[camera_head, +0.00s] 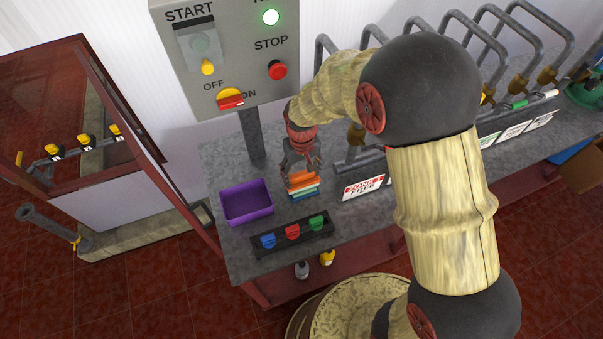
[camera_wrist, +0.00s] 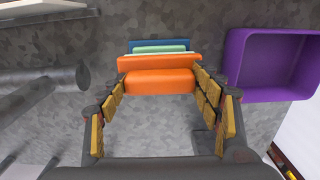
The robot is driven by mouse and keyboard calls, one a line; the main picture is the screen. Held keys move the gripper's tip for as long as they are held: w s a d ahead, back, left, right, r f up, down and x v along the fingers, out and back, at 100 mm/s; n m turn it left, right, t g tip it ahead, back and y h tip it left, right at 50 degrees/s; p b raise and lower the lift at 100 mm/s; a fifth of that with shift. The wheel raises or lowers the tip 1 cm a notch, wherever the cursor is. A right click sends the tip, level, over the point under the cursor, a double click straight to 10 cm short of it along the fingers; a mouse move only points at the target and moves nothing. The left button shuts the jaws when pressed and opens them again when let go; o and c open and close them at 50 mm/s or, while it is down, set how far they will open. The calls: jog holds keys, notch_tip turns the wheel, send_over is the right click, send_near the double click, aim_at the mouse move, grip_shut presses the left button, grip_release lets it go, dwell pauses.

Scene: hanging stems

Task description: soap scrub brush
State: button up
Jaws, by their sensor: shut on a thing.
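My gripper (camera_head: 301,168) points down over the grey counter. In the wrist view, its yellow-padded fingers (camera_wrist: 159,84) are on either side of an orange block (camera_wrist: 157,82) and shut on it. The orange block also shows in the head view (camera_head: 301,180); I cannot tell if it is the scrub brush. A wider orange slab (camera_wrist: 165,62) lies just beyond the block, and the two seem to touch. Pale green (camera_wrist: 160,49) and blue (camera_wrist: 165,43) slabs show past it. No bristles and no clearly recognisable soap show.
A purple bin (camera_head: 246,203) stands left of the gripper. A black rack (camera_head: 293,235) with blue, red and green knobs is in front. Bent grey pipes and a sign (camera_head: 363,187) stand to the right. A control box (camera_head: 226,55) hangs behind. Small bottles (camera_head: 327,257) sit below.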

aim_at(302, 173)
jog(key=shift+r+p, duration=2)
jog(key=shift+r, duration=1.2)
jog(key=shift+f, duration=0.1)
